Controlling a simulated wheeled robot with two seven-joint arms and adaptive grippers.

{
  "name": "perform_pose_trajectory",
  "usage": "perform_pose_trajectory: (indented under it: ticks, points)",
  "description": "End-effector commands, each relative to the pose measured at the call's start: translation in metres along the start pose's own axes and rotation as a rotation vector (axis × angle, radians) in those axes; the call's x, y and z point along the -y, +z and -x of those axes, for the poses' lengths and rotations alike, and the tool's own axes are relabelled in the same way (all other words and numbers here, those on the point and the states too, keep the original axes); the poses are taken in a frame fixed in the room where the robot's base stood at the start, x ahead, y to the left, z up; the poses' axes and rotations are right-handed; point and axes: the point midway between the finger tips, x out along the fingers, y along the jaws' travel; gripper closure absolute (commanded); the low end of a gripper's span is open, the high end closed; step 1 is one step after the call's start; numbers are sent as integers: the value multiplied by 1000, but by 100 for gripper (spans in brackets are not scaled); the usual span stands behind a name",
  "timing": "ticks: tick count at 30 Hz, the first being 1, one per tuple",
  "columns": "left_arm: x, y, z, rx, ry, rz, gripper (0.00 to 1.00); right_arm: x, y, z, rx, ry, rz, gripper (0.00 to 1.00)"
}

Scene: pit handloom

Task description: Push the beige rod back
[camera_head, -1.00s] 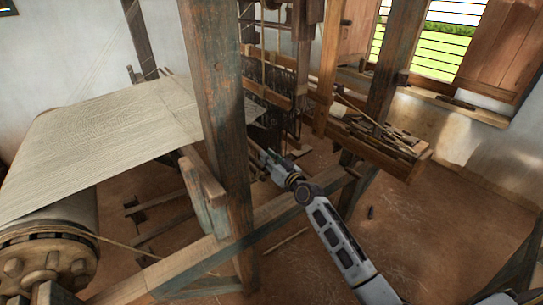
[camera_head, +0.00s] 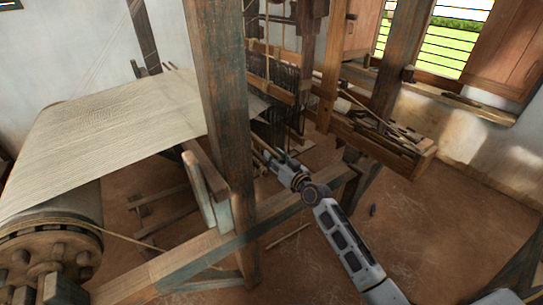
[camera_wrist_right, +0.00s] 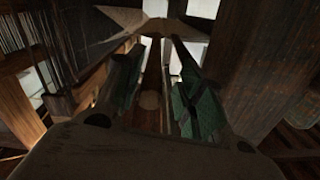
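My right gripper (camera_head: 275,162) is in the head view beside the front post of the loom, near the dark loom frame. In the right wrist view its two green-padded fingers (camera_wrist_right: 162,85) stand apart. A brown-beige rod with a round, light end (camera_wrist_right: 150,100) shows between them, with gaps to the fingers; I cannot tell whether it touches either one. I cannot tell for certain that this is the beige rod. In the head view, the post and gripper hide the rod's outline. My left gripper is out of view.
The thick wooden post (camera_head: 228,130) stands close left of my right gripper. A horizontal beam (camera_head: 285,208) runs below my arm. Woven cloth (camera_head: 110,135) stretches to a roller (camera_head: 50,245) at left. A wooden trough (camera_head: 385,150) lies beyond. Floor at right is mostly clear.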

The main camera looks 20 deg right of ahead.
Motion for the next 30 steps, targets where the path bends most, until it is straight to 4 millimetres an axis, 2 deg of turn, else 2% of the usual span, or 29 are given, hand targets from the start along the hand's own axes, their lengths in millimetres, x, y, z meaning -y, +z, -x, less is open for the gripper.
perform_pose_trajectory:
  ticks: [30]
  points:
    - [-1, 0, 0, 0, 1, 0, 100, -3, -4, 87, -10, 3, 2, 59]
